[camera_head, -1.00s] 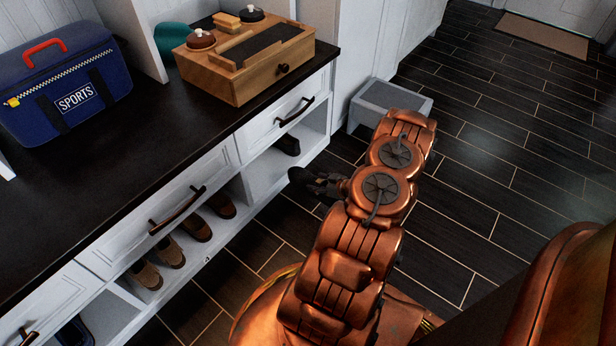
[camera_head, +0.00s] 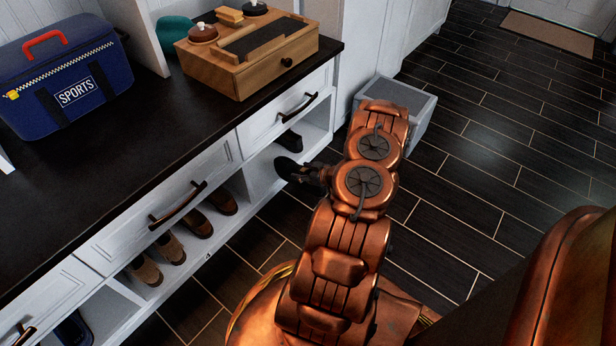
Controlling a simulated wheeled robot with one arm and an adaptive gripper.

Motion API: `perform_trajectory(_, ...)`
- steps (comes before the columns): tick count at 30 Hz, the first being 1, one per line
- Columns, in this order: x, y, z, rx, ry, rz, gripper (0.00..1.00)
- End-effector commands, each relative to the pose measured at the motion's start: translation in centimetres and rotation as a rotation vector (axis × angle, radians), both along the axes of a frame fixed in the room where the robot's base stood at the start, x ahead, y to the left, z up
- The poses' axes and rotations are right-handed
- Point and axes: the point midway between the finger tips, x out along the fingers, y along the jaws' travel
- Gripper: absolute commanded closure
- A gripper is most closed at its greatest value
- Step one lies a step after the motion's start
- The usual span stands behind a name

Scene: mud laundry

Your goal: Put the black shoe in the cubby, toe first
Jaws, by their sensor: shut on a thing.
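The black shoe (camera_head: 287,168) is in my gripper (camera_head: 311,175), held in front of the right-hand cubby with its dark rounded end pointing left, toward the opening. My gripper is shut on it, though the fingers are small and dark, and my arm hides part of the view. The cubby (camera_head: 262,176) is an open white compartment under the right drawer. Another black shoe (camera_head: 289,140) stands inside it at the far side. I cannot tell whether the held shoe is just inside the opening or still in front.
Several brown shoes (camera_head: 197,222) fill the cubby to the left. Above are white drawers with dark handles (camera_head: 178,207) and a black countertop (camera_head: 130,165) bearing a blue sports bag (camera_head: 65,85) and a wooden box (camera_head: 245,65). A grey step box (camera_head: 412,105) stands beyond my arm.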

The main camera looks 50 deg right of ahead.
Motion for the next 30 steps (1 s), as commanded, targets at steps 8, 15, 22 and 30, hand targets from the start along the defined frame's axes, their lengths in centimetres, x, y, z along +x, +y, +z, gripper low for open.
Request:
perform_trajectory(8, 2.8, 0.0, -0.1, 0.0, -0.001, 0.002, 0.87)
perform_trajectory(15, 5.1, 0.0, -0.2, 0.0, 0.0, 0.001, 0.87)
perform_trajectory(22, 7.3, -0.1, -0.3, -0.002, 0.0, 0.002, 0.87)
perform_trajectory(30, 9.9, -0.1, -0.8, -0.001, 0.0, 0.003, 0.87)
